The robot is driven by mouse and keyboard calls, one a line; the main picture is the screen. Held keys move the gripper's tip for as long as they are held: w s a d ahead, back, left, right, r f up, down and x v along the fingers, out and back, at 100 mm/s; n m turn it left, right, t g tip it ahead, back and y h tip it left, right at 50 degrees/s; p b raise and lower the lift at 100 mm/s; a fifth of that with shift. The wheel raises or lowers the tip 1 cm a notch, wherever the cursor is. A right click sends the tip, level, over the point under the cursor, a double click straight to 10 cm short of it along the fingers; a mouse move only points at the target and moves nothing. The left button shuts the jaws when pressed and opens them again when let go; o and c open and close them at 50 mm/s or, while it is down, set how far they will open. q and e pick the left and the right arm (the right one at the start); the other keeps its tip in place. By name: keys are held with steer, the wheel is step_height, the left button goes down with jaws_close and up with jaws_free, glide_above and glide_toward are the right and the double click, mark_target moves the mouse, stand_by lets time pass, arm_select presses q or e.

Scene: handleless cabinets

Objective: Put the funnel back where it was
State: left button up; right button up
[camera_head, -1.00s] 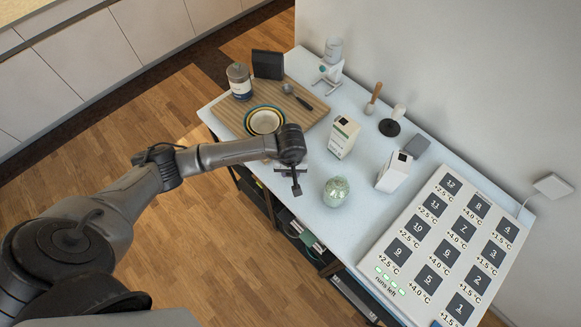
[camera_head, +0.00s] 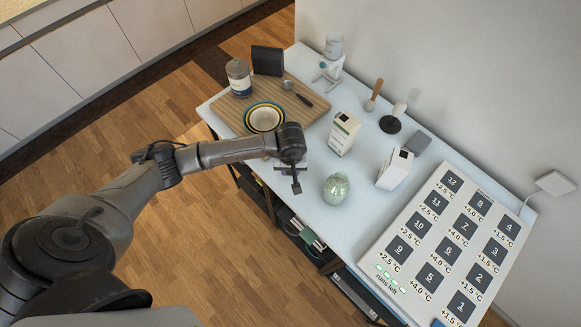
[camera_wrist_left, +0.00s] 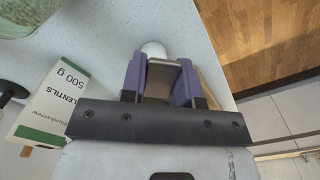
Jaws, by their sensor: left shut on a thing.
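My left gripper (camera_head: 296,186) is over the near edge of the pale table (camera_head: 312,222), to the left of the green speckled jar (camera_head: 336,187). In the left wrist view its purple fingers (camera_wrist_left: 164,78) are shut on a pale thing. A white rounded part (camera_wrist_left: 153,49) shows just past the fingers. I take it to be the funnel, but its shape is mostly hidden by the gripper. My right gripper is not in view.
A wooden board (camera_head: 310,108) holds nested bowls (camera_head: 264,118), a lidded jar (camera_head: 239,80) and a spoon. Bare table lies around the green jar.

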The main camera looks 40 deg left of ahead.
arm_select(q)
steer(key=shift+f, duration=0.3)
steer(key=o, duration=1)
step_height(320, 180, up, 14)
steer(key=b, duration=0.2)
